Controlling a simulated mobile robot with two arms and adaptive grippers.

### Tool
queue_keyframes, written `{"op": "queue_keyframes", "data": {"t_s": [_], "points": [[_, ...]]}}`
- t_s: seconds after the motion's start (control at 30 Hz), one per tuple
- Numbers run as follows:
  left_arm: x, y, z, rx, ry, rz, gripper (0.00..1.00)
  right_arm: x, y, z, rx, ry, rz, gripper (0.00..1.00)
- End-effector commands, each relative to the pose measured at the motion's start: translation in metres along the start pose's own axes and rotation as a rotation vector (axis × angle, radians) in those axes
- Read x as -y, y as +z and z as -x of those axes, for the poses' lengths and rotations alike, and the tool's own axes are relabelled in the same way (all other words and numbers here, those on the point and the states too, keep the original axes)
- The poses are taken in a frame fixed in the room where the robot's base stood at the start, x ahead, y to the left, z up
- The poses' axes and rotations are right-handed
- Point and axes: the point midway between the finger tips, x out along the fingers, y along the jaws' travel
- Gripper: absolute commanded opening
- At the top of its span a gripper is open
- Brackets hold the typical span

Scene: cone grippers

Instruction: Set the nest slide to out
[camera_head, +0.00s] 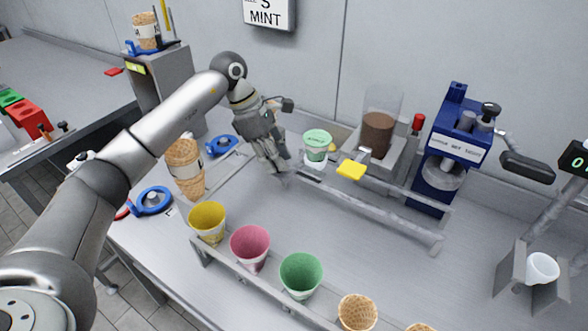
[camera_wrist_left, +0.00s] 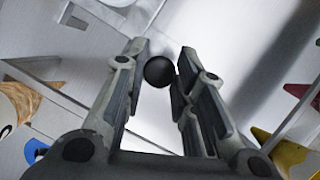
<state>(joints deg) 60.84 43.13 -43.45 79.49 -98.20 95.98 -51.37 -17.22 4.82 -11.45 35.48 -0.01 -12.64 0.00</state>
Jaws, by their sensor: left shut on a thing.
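My left gripper (camera_head: 283,175) points down at the left end of a long metal rail (camera_head: 375,205), behind the colored cups. In the left wrist view, a round black knob (camera_wrist_left: 159,71) sits between the fingers of my left gripper (camera_wrist_left: 160,68), which are shut on it. In the head view the gripper hides the knob. I take it for the nest slide's handle, but its link to the slide is hidden. A cup with a pale green top (camera_head: 317,142) stands just right of the gripper, near a yellow paddle (camera_head: 351,170). My right gripper is not in view.
Yellow (camera_head: 207,222), pink (camera_head: 250,246) and green (camera_head: 301,273) cups and waffle cones stand in a front rack. Stacked cones (camera_head: 185,165) stand left of the gripper. A brown-filled hopper (camera_head: 377,132) and a blue machine (camera_head: 447,155) stand behind.

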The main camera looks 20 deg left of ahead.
Motion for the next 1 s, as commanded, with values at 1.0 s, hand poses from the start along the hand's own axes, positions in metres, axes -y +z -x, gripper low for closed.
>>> {"op": "queue_keyframes", "data": {"t_s": [1.0], "points": [[-0.005, -0.0089, 0.0091, 0.0, 0.004, 0.001, 0.34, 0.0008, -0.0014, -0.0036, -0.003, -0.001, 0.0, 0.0]]}}
